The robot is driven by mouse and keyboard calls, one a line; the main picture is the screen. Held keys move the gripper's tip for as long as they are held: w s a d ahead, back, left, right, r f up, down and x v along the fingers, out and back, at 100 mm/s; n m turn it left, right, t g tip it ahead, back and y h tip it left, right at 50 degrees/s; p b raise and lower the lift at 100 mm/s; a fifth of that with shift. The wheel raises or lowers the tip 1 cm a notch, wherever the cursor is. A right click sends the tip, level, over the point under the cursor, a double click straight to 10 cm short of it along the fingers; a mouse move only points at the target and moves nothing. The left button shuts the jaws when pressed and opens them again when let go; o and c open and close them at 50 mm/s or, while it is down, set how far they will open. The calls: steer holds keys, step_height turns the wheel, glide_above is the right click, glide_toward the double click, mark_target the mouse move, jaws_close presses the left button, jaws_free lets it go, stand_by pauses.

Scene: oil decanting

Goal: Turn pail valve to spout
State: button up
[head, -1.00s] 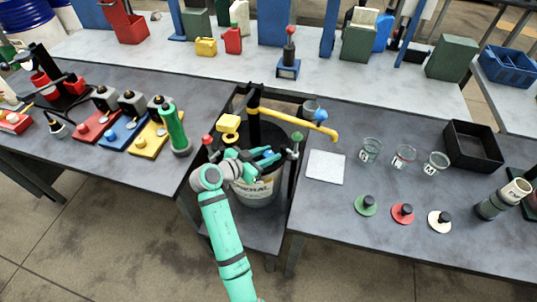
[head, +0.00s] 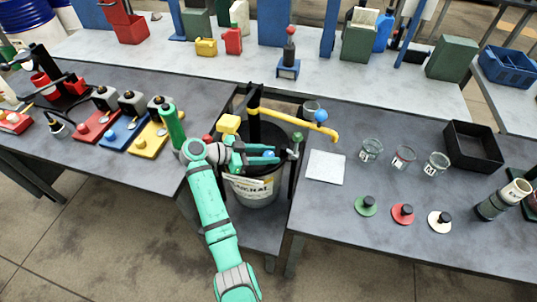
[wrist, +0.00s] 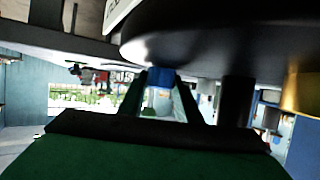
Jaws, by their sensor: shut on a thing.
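In the wrist view the blue knob (wrist: 160,77) shows between the fingertips. The valve body is hidden.
A green knob (head: 297,137) stands just right of my fingertips. A yellow block (head: 229,124) is above my wrist, and a green bottle (head: 173,125) is close behind my arm. A pale square plate (head: 325,168) lies on the right bench.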

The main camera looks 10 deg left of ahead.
mark_target(269, 154)
steer(key=shift+f, duration=0.15)
steer(key=o, duration=1.1)
steer(key=shift+c, duration=0.2)
steer(key=shift+d, duration=0.1)
steer(key=shift+r, duration=0.45)
step_height(269, 154, up, 2)
steer(key=shift+r, duration=0.25)
steer(key=s+d+r, duration=0.1)
steer(key=s+r, duration=0.8)
steer(key=s, duration=0.5)
steer(key=shift+d+r, duration=0.15)
steer(key=shift+r, duration=0.2)
